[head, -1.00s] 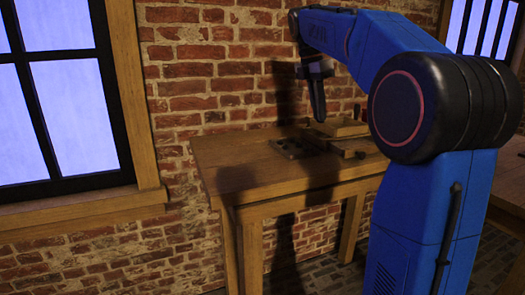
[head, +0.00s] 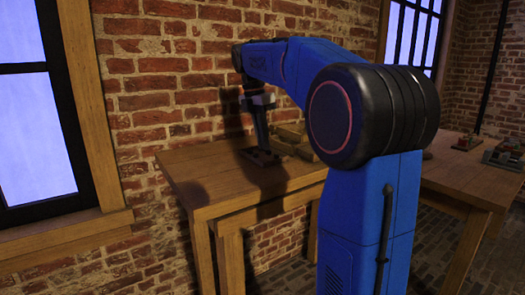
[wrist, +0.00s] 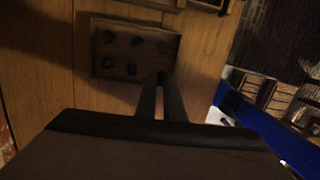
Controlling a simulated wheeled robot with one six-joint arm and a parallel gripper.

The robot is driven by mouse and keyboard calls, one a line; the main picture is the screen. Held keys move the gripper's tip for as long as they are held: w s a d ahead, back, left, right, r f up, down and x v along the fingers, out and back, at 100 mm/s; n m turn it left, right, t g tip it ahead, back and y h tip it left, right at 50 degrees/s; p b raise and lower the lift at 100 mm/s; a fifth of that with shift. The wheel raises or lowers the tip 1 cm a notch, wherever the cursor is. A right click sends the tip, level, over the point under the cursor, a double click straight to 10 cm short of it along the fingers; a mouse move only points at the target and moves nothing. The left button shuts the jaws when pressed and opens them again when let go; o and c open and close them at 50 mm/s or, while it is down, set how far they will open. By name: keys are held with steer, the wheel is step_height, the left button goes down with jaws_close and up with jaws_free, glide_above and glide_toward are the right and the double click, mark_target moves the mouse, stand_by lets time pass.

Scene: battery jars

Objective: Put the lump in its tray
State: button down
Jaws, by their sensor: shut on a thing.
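A brown tray (wrist: 120,69) with several dark round spots lies on the wooden table. I cannot tell whether the spots are hollows or lumps. In the head view the tray (head: 253,155) is near the table's back edge. My gripper (wrist: 161,82) is at the tray's near right corner in the wrist view, fingers close together on a small dark lump (wrist: 161,76). The lump is mostly hidden by the fingertips. In the head view my gripper (head: 264,147) points down just above or at the tray, and the lump cannot be made out there.
Wooden blocks or boxes (head: 293,132) stand right of the tray, close to my gripper. The table (head: 210,180) has bare room at its left and front. A brick wall (head: 150,90) stands close behind. Another table (head: 455,180) with small items is at the right.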

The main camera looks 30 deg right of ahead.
steer(key=shift+f, duration=1.75)
steer(key=c, duration=2.2)
jaws_free()
steer(key=shift+o, duration=0.2)
step_height(320, 180, up, 12)
steer(key=a, duration=0.1)
steer(key=shift+w+a, duration=0.3)
steer(key=shift+w, duration=0.15)
